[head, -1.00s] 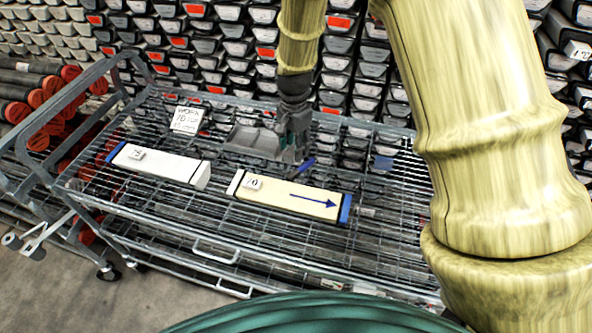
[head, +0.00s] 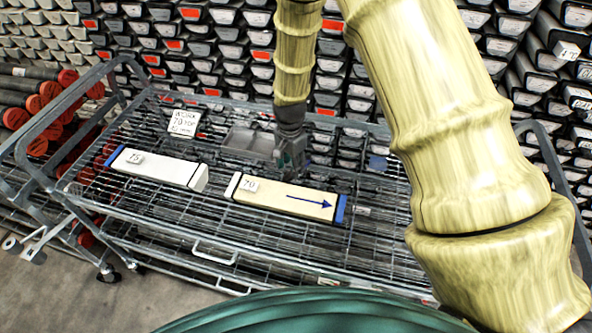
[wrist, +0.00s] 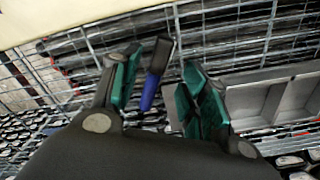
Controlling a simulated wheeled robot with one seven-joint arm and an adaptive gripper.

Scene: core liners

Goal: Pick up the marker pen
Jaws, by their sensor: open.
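The marker pen (wrist: 149,91) is blue with a black end, and in the wrist view it lies between my gripper's two green-padded fingers. My gripper (wrist: 165,65) is open, with a gap between the pen and each finger. In the head view my gripper (head: 291,165) is low over the wire cart, just behind the cream core box marked 70. The pen is hidden there behind the gripper. I cannot tell how far the fingertips are above the pen.
The core box marked 70 (head: 270,192) and a white box marked 75 (head: 150,167) lie on the cart (head: 215,215). A grey tray (head: 250,143) is at left of the gripper. A paper sign (head: 185,122) stands behind. Stacked core boxes fill the back.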

